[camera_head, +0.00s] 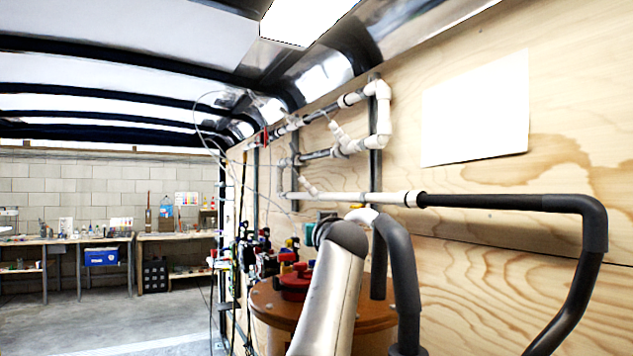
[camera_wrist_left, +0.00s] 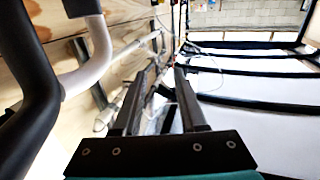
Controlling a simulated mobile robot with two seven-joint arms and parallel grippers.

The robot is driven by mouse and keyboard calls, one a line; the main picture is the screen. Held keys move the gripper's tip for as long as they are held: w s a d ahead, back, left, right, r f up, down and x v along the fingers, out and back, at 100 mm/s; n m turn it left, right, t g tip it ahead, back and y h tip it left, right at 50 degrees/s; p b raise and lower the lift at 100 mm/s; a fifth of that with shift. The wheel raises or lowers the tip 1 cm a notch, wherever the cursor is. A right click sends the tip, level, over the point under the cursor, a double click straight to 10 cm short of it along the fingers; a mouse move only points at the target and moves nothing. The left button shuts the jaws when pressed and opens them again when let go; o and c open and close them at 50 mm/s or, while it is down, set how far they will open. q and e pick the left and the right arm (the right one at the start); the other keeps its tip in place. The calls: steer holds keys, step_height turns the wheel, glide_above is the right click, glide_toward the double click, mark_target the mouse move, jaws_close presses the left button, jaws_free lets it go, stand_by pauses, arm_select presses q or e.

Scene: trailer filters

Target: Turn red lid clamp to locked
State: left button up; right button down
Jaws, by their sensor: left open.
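In the head view, a red clamp (camera_head: 293,281) sits on the brown round lid (camera_head: 262,303) of a drum-like housing low in the middle. The clamp's handle position is too small to tell. My left gripper (camera_wrist_left: 166,73) shows in the left wrist view with its two dark fingers apart and nothing between them. The red clamp is not visible in that view. My left gripper's fingers cannot be made out in the head view. My right gripper is in neither view.
A thick black pipe (camera_head: 500,202) runs along the plywood wall (camera_head: 590,110) and bends down at the right. Several coloured valves (camera_head: 252,255) crowd left of the lid. White pipes (camera_head: 378,105) climb the wall. Open floor (camera_head: 110,318) lies at the left, before workbenches (camera_head: 75,241).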

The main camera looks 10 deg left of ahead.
arm_select(q)
step_height(320, 180, up, 10)
steer(key=p, duration=0.2)
steer(key=shift+f, duration=0.25)
